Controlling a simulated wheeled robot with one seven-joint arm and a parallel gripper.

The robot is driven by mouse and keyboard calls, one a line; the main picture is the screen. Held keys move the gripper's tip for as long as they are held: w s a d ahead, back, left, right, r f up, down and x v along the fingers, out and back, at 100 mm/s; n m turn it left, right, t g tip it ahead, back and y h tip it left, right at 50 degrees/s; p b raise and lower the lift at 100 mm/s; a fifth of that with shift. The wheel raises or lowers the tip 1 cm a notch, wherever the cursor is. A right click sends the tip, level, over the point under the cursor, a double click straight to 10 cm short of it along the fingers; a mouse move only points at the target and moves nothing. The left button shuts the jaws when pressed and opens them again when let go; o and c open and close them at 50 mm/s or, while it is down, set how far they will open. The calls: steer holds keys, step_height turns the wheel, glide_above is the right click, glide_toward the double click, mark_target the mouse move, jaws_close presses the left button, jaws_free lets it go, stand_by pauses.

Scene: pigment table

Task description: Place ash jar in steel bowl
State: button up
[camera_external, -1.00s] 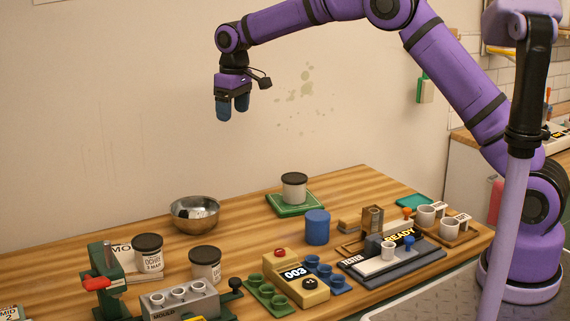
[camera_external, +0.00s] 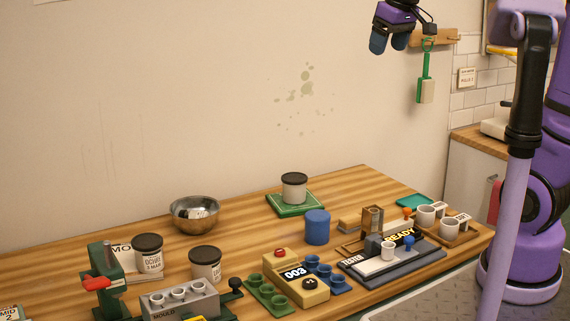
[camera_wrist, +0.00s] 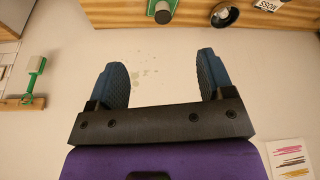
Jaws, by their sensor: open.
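The steel bowl (camera_external: 186,222) stands at the back left of the table. Something pale and dark shows inside it, too small to identify; the bowl also shows at the top of the wrist view (camera_wrist: 221,24). A dark-lidded pale jar (camera_external: 294,190) stands on a green mat (camera_external: 281,205), its label not visible. Two more dark-lidded jars stand at the left: one labelled ochre (camera_external: 148,262) and one with an unreadable label (camera_external: 205,267). I cannot tell which jar is ash. My gripper (camera_external: 389,43) is open and empty, high above the table's right side, far from the jars and bowl.
A blue cylinder (camera_external: 317,228), a yellow device (camera_external: 297,280), a tester (camera_external: 390,265) and cups on a tray (camera_external: 462,239) crowd the front and right. A mould block (camera_external: 180,302) and green press (camera_external: 103,270) stand at left. A green-handled tool (camera_external: 426,75) hangs on the wall.

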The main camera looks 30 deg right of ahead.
steer(key=s+d+f+m, duration=0.1)
steer(key=s+d+f, duration=0.2)
steer(key=s, duration=0.6)
steer(key=s+d+f+m+t, duration=0.1)
steer(key=s+d+f, duration=0.2)
steer(key=s, duration=0.7)
steer(key=shift+s+d+f+t+h, duration=0.15)
steer(key=shift+s+f+t+h, duration=0.05)
steer(key=shift+s+t+h, duration=0.1)
